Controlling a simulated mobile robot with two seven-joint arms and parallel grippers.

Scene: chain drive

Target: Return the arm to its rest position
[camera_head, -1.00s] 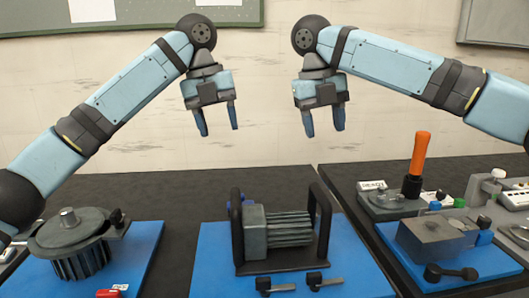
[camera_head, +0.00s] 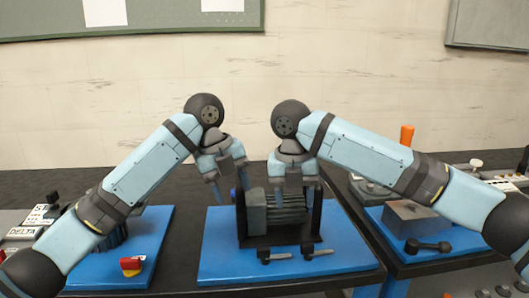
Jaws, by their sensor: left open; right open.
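My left gripper (camera_head: 231,184) hangs at the left side of the middle blue board, fingers pointing down, open and empty as far as I can see. My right gripper (camera_head: 292,189) hangs in front of the grey ribbed block (camera_head: 257,217) in its black frame, and hides part of it. Its fingers are open, and whether they touch the block I cannot tell. Both arms reach in from the sides, low over the table.
The middle blue board (camera_head: 343,240) carries the framed block and two black-handled clamps (camera_head: 277,257). A left blue board (camera_head: 152,232) holds a red and yellow part (camera_head: 131,266), with a ribbed part mostly behind my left arm. On the right are an orange handle (camera_head: 407,135) and a grey block (camera_head: 408,213).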

